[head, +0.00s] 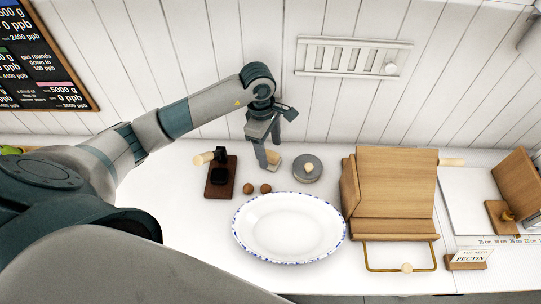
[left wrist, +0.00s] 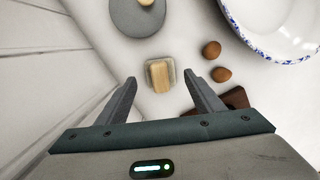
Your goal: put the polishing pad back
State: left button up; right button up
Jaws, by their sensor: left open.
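A small pale wooden block on a light grey base, which looks like the polishing pad (head: 275,162), sits on the white counter. In the left wrist view the pad (left wrist: 161,75) appears between my open fingertips, with a gap on each side. My left gripper (head: 269,152) is open and empty, pointing down just above the pad. One finger partly hides the pad in the head view. I cannot tell how far above it the fingertips are. My right gripper is not in view.
A grey disc with a knob (head: 307,168) stands close right of the pad. Two brown nuts (head: 259,189), a dark wooden stand (head: 221,187) and a blue-rimmed plate (head: 290,258) are nearer. A wooden holder (head: 395,185) stands at right. A wall rack (head: 352,58) hangs behind.

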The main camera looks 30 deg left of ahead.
aim_at(267, 152)
pick_arm(q)
jog(key=r, duration=0.2)
jog(key=r+b, duration=0.1)
jog(key=r, duration=0.1)
jog(key=a+r+b, duration=0.1)
jog(key=r, duration=0.2)
jog(key=shift+r, duration=0.65)
